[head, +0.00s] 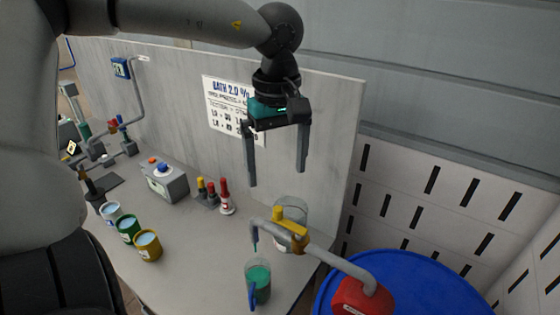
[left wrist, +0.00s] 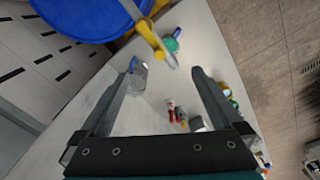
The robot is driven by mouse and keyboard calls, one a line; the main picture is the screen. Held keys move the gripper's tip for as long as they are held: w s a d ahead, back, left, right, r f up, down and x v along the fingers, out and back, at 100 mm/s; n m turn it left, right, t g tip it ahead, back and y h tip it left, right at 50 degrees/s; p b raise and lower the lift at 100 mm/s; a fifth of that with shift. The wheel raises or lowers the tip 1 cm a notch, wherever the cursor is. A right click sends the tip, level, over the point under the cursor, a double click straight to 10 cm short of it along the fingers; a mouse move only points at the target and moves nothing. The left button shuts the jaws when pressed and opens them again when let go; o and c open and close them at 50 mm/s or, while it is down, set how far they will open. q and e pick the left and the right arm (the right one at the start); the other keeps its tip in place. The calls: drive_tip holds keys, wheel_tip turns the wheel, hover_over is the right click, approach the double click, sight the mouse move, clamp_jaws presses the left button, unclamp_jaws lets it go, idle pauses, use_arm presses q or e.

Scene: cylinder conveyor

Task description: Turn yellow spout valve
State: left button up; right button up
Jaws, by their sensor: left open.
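The yellow spout valve (head: 290,227) sits on a grey spout pipe (head: 342,264) at the front right of the bench. In the left wrist view the yellow valve (left wrist: 160,54) is at the top middle, beyond the fingertips. My left gripper (head: 276,178) is open and empty, pointing down above and behind the valve, apart from it. Its two fingers also show in the left wrist view (left wrist: 166,73). A clear beaker with green liquid (head: 258,282) and a blue handle stands below the spout's end. My right gripper is not in view.
A blue drum (head: 420,285) with a red cap (head: 362,297) stands at the right. A clear jar (head: 291,208) is behind the valve. Red and yellow bottles (head: 226,198), a grey box (head: 165,182) and several cups (head: 148,246) stand left. A grey panel (head: 330,130) backs the bench.

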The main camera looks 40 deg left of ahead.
sight(278, 208)
use_arm(q)
wheel_tip(278, 208, down, 9)
drive_tip(key=b, duration=0.7)
drive_tip(key=shift+f+b, duration=0.6)
drive_tip(key=shift+f, duration=0.1)
clamp_jaws()
